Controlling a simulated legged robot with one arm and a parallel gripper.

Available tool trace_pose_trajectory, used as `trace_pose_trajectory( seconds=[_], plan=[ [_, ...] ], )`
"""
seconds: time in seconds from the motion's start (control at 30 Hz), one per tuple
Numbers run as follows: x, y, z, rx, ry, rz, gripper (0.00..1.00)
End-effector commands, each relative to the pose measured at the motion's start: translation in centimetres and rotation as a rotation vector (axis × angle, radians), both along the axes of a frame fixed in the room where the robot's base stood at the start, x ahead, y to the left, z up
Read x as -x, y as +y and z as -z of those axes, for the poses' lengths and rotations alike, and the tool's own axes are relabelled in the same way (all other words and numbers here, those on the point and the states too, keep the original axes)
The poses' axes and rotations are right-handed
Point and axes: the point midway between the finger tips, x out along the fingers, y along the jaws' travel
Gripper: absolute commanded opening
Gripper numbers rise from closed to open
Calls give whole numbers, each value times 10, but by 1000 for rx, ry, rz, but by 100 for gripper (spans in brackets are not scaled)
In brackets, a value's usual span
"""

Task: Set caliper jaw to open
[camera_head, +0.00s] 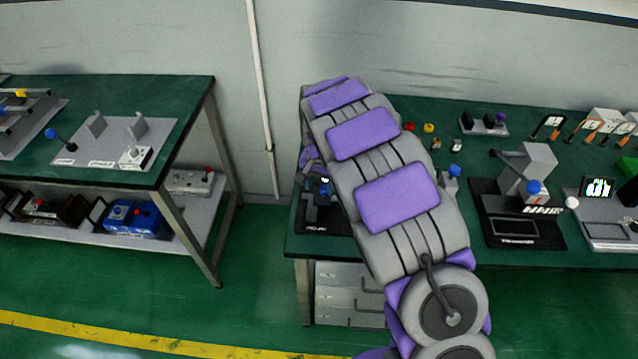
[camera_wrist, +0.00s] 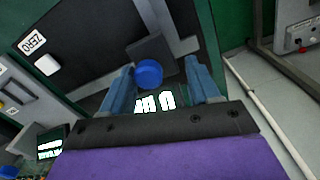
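In the wrist view a caliper-like device shows a dark sliding block (camera_wrist: 150,47), a grey bar, a lit white readout (camera_wrist: 155,103) and a label reading ZERO (camera_wrist: 33,43). A round blue knob (camera_wrist: 149,73) stands at the dark block. My gripper (camera_wrist: 160,66) is open, with one blue finger on each side of the knob. The knob is nearer the left finger; I cannot tell whether they touch. In the head view my arm hides most of the device; part of its black base (camera_head: 314,217) shows at the right table's left end.
The right green table (camera_head: 415,112) also holds a lever device with a blue knob (camera_head: 533,187), a small screen (camera_head: 598,187) and several small tools. A left table (camera_head: 190,92) stands across a floor gap. A pale pipe (camera_head: 262,85) runs down the wall.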

Motion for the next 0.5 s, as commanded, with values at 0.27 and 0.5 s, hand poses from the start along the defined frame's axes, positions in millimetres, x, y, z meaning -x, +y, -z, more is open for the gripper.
trace_pose_trajectory(
  seconds=[0.27,0.5],
  plan=[
    [0,-2,-1,-4,-1,2,28],
    [0,5,0,4,-2,0,5]
  ],
)
